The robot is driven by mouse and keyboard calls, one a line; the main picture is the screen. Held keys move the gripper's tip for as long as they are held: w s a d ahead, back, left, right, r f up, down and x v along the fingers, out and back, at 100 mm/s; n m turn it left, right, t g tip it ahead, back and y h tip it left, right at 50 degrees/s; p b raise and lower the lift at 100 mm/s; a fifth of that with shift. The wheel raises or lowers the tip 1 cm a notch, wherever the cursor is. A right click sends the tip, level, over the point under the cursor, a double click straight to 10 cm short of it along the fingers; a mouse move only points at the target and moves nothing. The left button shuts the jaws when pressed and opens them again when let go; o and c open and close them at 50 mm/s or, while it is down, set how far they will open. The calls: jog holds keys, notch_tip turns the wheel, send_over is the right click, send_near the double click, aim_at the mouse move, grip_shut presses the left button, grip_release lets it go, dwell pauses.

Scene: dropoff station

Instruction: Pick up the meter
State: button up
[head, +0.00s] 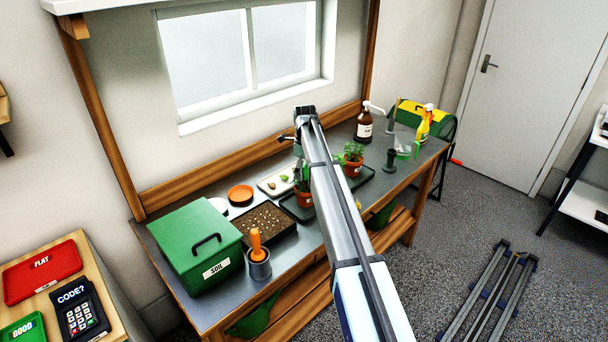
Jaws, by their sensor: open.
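My arm reaches over the workbench (222,292), and my gripper (297,148) is at its far end, above the potted plants. The gripper is small here and partly hidden by my arm, and it is open. I cannot make out a meter for certain. Small green and grey items (404,151) stand at the right end of the bench, too small to name. A potted plant (304,198) stands below my gripper, partly covered by my arm.
A green soil box (192,245), a soil tray (262,222) and a cup with an orange-handled tool (259,264) fill the left of the bench. A brown bottle (364,127), a yellow spray bottle (424,124) and another potted plant (353,163) stand on the right.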

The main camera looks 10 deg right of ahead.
jog(key=shift+f, duration=0.35)
jog(key=c, duration=1.4)
notch_tip(320, 180, up, 27)
jog(key=shift+b, duration=0.85)
jog(key=shift+a, duration=0.1)
